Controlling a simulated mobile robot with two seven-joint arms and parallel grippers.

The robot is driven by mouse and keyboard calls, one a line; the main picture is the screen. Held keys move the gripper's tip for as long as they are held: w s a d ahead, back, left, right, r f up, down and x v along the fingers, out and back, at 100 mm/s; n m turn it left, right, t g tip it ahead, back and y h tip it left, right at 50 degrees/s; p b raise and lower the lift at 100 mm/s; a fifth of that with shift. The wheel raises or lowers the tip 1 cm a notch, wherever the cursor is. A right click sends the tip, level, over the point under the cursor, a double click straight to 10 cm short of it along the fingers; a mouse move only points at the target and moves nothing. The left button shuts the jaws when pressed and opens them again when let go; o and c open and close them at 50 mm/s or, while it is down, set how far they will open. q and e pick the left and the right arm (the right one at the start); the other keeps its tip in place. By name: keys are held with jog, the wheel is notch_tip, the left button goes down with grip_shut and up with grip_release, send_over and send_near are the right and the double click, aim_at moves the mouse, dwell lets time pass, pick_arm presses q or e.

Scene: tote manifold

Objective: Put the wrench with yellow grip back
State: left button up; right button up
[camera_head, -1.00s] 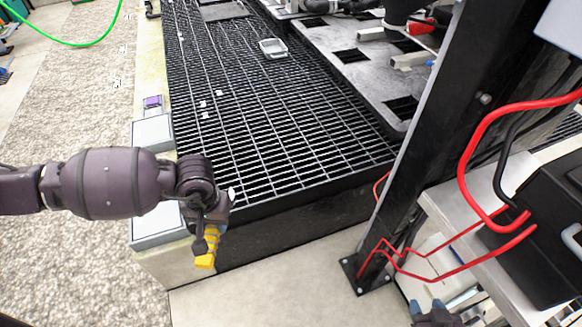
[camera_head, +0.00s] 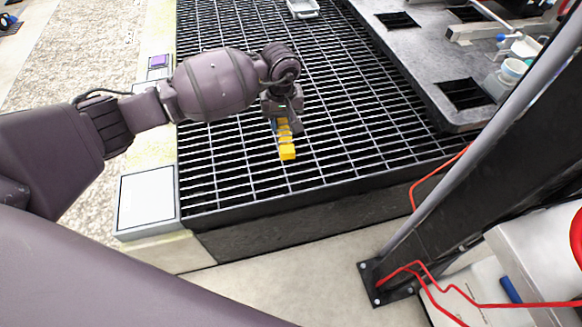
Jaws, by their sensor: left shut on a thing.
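The wrench with the yellow grip (camera_head: 287,151) shows as a banded yellow handle hanging out of my left gripper (camera_head: 284,118). My left gripper is shut on it, with the yellow end pointing toward the bottom of the picture. The gripper hides the rest of the wrench. Both appear over the black metal grating (camera_head: 230,190), near its front edge; I cannot tell how high above it they are. My right gripper is not in view.
A grey metal plate with square cutouts (camera_head: 425,65) lies at the upper right, with a white-capped bottle (camera_head: 507,77). A small grey tray (camera_head: 302,8) sits on the grating. A black post (camera_head: 430,235) with red cables (camera_head: 440,290) stands at right. The grating's middle is clear.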

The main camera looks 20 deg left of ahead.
pick_arm(q)
jog(key=w+f, duration=0.1)
jog(key=w+f+n+b, duration=0.1)
jog(key=f, duration=0.1)
jog(key=shift+a, duration=0.1)
jog(key=shift+w+f, duration=0.1)
jog(key=shift+w, duration=0.2)
jog(key=b, duration=0.4)
send_over(286, 170)
notch_tip(286, 170, down, 14)
jog(key=shift+f, duration=0.65)
jog(key=shift+f+b, duration=0.3)
jog(key=shift+f, duration=0.15)
notch_tip(286, 170, down, 4)
jog(key=shift+r+b, duration=0.2)
jog(key=shift+b, duration=0.35)
jog(key=shift+r, duration=0.2)
jog(key=shift+f, duration=0.2)
jog(key=o, duration=0.9)
jog(key=shift+o, duration=0.5)
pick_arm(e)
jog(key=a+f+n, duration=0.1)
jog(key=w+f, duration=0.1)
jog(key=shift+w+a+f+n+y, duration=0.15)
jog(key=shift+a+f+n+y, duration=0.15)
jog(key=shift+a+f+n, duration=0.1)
